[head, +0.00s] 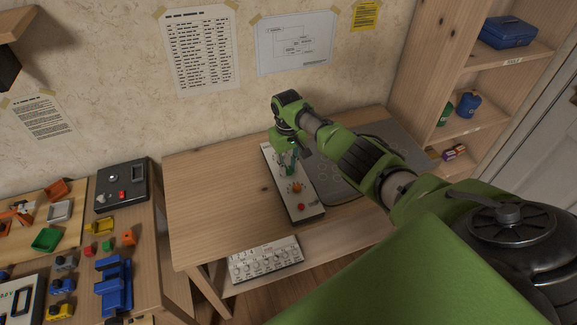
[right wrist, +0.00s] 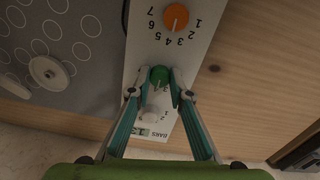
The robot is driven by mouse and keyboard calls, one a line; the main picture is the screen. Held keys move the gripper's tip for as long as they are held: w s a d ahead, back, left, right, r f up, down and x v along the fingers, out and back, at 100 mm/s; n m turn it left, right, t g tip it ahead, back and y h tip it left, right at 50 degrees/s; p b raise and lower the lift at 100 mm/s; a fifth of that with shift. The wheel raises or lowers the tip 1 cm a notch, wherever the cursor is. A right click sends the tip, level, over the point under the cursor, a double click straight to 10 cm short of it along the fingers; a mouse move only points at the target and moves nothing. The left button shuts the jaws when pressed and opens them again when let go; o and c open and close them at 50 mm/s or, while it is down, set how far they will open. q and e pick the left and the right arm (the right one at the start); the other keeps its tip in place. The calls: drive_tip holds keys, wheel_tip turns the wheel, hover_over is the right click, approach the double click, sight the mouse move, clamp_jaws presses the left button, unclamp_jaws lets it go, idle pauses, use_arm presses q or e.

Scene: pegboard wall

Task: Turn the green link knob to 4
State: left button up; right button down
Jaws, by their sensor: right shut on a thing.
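The green link knob (right wrist: 159,74) sits on a white control panel (right wrist: 145,50) in the right wrist view. My right gripper (right wrist: 160,82) has its two fingertips on either side of the knob and is shut on it. The digits around the green knob are mostly hidden by the fingers, so its setting cannot be read. In the head view, the right gripper (head: 289,162) points down at the far part of the panel (head: 313,211), and the knob is hard to make out there. My left gripper is not in view.
An orange knob (right wrist: 176,16) with printed digits and a pale knob (right wrist: 150,113) flank the green one. A red button (head: 301,207) is at the panel's near end. A grey patterned mat (head: 390,135) lies beside the panel. The table's left part (head: 215,190) is clear.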

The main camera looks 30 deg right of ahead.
sight(288, 169)
drive_tip(key=c, duration=1.8)
unclamp_jaws()
drive_tip(key=shift+c, duration=0.2)
drive_tip(key=shift+r, duration=0.1)
wheel_tip(288, 169, up, 12)
drive_tip(key=shift+a, duration=0.15)
